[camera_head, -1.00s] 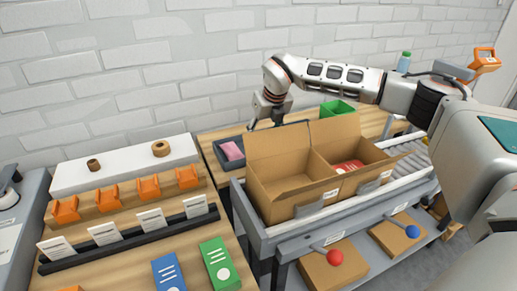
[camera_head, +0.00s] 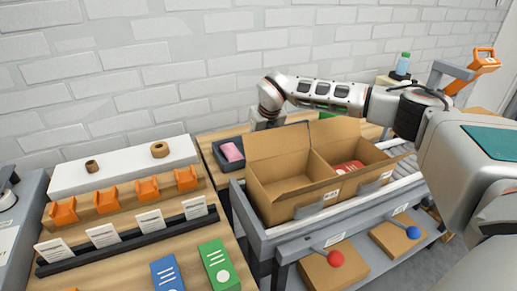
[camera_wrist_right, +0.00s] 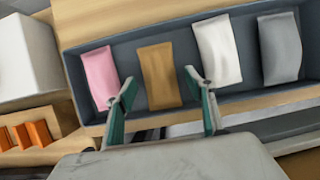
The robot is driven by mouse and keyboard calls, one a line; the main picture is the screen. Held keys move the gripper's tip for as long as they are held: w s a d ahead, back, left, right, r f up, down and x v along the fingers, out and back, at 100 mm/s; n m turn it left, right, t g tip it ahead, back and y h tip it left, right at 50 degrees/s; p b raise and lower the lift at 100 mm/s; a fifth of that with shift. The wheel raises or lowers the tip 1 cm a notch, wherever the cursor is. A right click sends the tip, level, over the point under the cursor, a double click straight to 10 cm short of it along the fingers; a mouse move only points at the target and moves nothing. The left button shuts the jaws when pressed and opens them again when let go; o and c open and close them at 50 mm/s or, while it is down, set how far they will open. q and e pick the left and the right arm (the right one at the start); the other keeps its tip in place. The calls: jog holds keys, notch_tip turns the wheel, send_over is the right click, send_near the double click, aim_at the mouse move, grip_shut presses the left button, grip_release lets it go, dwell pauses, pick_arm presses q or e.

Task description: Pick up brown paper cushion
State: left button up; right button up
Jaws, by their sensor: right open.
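The brown paper cushion (camera_wrist_right: 160,75) lies in a dark grey tray (camera_wrist_right: 140,39), between a pink cushion (camera_wrist_right: 100,75) and a white cushion (camera_wrist_right: 217,50) in the right wrist view. My right gripper (camera_wrist_right: 160,84) is open and empty. Its two fingers point at the brown cushion, one toward each side; I cannot tell how far above it they are. My left gripper is not in view.
A grey cushion (camera_wrist_right: 280,48) lies at the tray's right. Orange holders (camera_head: 146,190) and a white block (camera_head: 120,168) with two rolls are at the left.

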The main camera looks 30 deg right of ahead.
jog(key=shift+f, duration=0.2)
dwell(0.3)
jog(key=c, duration=0.9)
